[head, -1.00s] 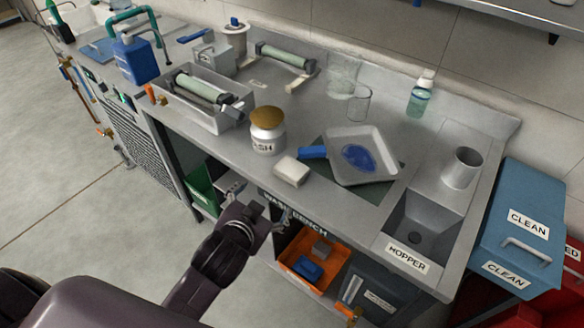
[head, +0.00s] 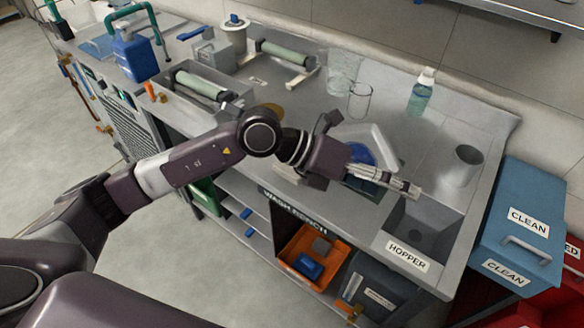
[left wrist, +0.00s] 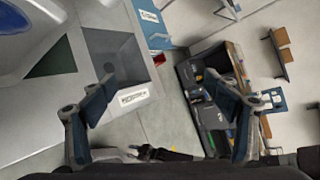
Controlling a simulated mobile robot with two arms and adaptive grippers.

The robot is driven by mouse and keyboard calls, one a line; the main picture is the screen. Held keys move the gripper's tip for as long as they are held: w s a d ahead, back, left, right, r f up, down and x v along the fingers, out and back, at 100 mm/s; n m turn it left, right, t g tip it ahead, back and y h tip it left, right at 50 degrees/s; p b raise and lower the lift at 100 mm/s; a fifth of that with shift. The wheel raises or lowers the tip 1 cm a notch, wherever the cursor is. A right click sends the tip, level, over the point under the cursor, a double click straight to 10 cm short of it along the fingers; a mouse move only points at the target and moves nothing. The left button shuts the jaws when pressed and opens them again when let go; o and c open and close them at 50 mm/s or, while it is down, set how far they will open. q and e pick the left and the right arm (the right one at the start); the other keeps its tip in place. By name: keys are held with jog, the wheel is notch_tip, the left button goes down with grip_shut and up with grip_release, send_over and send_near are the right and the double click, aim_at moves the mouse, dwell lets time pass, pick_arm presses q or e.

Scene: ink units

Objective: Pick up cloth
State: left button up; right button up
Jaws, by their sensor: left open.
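The cloth appears to be the pale folded pad (head: 285,173) on the front of the wash bench, left of the white tray (head: 378,137) in the head view. My left arm now covers much of it, and it does not show in the left wrist view. My left gripper (head: 412,188) is open and empty above the bench, to the right of the pad, between the tray and the hopper. In the left wrist view its spread fingers (left wrist: 160,86) have nothing between them. My right gripper is not in view.
The hopper basin (head: 415,232) lies just below and right of the gripper. A steel cup (head: 466,167) and a clear glass (head: 360,100) stand on the bench. A blue CLEAN bin (head: 525,222) is at the right. An orange crate (head: 298,262) sits on the lower shelf.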

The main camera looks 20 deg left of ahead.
pick_arm(q)
jog(key=w+a+f+t+y, duration=0.1)
jog(key=w+a+f+y, duration=0.2)
jog(key=a, duration=0.2)
jog(key=w+a+f+y, duration=0.2)
jog(key=a+f+y, duration=0.1)
jog(key=a, duration=0.3)
jog(key=t+y, duration=0.1)
jog(key=y, duration=0.4)
send_over(286, 173)
jog(key=shift+f+n, duration=0.15)
jog(key=shift+n, duration=0.25)
jog(key=p+x, duration=0.1)
jog(key=x, duration=0.2)
jog(key=p+x, duration=0.1)
jog(key=x, duration=0.2)
jog(key=shift+w+a+p, duration=0.1)
jog(key=shift+w+p, duration=0.2)
jog(key=shift+p, duration=0.05)
jog(key=shift+w+f, duration=0.25)
jog(key=shift+f, duration=0.35)
jog(key=c, duration=1.1)
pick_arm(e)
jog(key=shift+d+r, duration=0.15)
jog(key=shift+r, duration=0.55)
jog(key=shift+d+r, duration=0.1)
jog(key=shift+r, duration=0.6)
